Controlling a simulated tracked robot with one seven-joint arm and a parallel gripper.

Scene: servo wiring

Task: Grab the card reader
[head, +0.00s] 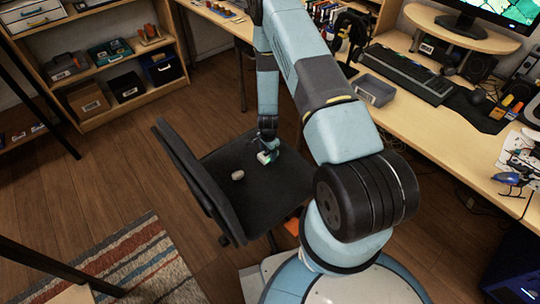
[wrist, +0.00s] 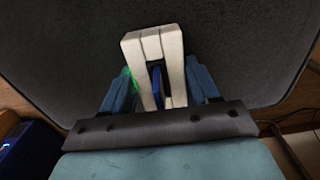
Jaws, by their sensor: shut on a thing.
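My gripper (head: 267,142) points down over the seat of a black office chair (head: 268,195). It is shut on a small white thing (head: 264,157), which looks like the card reader. In the wrist view the white thing (wrist: 152,48) shows as two pale legs joined at the top, with a dark blue piece between them. Blue fingers of my gripper (wrist: 158,95) stand on both sides of it, and a green glow shows at its left. I cannot tell whether it touches the seat.
A small beige rounded object (head: 238,175) lies on the seat, left of my gripper. The chair's backrest (head: 196,178) rises at the left. A desk with a keyboard (head: 405,74) and a grey tray (head: 374,90) stands at the right. A shelf (head: 130,100) with boxes stands at the back left.

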